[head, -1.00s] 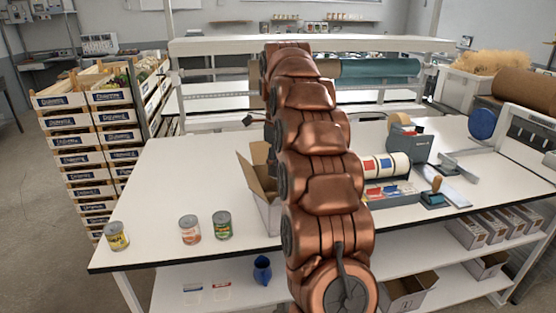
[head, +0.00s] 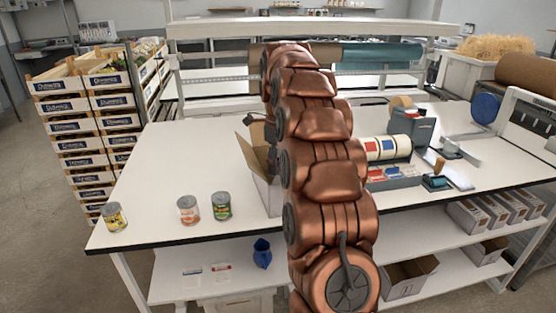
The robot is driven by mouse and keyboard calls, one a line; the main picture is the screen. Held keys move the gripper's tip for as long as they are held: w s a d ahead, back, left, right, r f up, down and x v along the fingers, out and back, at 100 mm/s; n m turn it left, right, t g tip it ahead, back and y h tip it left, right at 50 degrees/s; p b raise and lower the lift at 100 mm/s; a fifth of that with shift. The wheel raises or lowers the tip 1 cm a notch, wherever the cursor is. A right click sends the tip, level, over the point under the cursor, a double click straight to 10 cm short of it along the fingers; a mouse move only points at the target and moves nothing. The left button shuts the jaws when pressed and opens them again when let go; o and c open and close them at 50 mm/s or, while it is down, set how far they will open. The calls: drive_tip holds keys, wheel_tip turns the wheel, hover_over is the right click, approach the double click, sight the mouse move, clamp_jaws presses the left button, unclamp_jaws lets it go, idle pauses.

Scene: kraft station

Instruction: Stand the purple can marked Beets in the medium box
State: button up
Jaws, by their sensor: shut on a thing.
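The purple can marked Beets does not show in the head view. An open cardboard box (head: 266,191) stands on the white table, mostly hidden behind my copper arm. Its left flap is folded outward, and its inside cannot be seen. I cannot tell whether it is the medium box. My gripper is hidden behind my arm; a small dark piece left of the arm is too unclear to identify. Three other cans stand at the front left of the table: a yellow-labelled can (head: 115,217), a pinkish-red-labelled can (head: 188,211) and a green-labelled can (head: 221,207).
The white table (head: 172,155) is bare at its left middle. A tape dispenser (head: 412,130) and a tray (head: 395,180) stand right of my arm. A blue object (head: 262,253) and an open carton (head: 408,280) are on the lower shelf. Stacked crates (head: 85,145) stand left.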

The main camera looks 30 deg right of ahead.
drive_tip(key=shift+f+b, duration=1.9)
drive_tip(key=shift+f, duration=1.85)
drive_tip(key=o, duration=1.3)
drive_tip(key=shift+o, duration=0.2)
drive_tip(key=shift+r+p, duration=3.2)
drive_tip(key=shift+r, duration=4.85)
